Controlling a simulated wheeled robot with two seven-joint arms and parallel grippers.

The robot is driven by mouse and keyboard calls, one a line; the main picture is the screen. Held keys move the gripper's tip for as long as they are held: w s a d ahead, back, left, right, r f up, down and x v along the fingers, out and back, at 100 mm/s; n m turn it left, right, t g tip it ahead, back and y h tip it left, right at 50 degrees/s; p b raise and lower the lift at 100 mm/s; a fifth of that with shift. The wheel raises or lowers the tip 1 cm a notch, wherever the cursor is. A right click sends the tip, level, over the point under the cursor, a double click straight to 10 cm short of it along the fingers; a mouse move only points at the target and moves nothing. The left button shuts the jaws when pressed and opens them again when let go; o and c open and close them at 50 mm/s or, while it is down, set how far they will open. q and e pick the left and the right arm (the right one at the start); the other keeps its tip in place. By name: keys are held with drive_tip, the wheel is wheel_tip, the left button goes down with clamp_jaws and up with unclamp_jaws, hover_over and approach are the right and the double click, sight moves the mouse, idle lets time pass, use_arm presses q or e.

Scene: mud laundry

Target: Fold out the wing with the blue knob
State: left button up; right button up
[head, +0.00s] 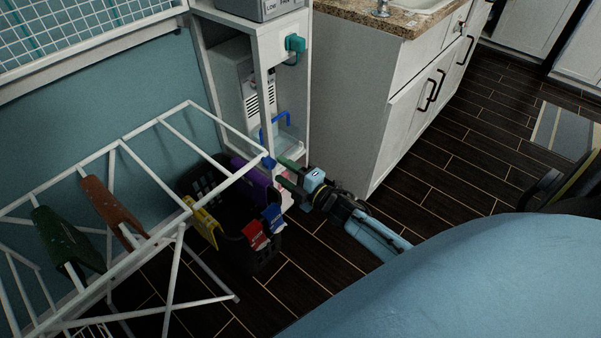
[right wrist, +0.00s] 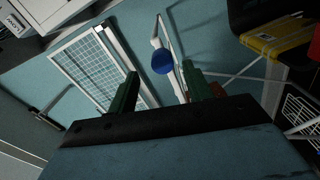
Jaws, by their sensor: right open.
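The white drying rack (head: 152,174) stands at the left of the head view. Its wing (head: 228,131) is a white bar frame, with the blue knob (head: 268,162) at its right corner. The blue knob also shows in the right wrist view (right wrist: 162,58), beyond and between the fingertips. My right gripper (head: 283,172) has green fingers, seen also in the right wrist view (right wrist: 160,72). It is open and empty, just right of the knob in the head view. I cannot tell whether a finger touches the knob. My left gripper is out of view.
A dark laundry basket (head: 256,253) with coloured cloths stands on the floor under the wing. A brown cloth (head: 112,208) and a green cloth (head: 68,240) hang on the rack. A white shelf unit (head: 300,75) and a cabinet (head: 385,120) stand behind.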

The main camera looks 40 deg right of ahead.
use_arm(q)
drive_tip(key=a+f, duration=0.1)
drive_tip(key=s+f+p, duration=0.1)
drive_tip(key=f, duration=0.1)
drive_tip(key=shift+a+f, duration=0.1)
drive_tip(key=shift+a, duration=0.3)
use_arm(e)
drive_tip(key=v, duration=0.5)
drive_tip(key=shift+s+d, duration=0.1)
drive_tip(key=shift+s, duration=0.3)
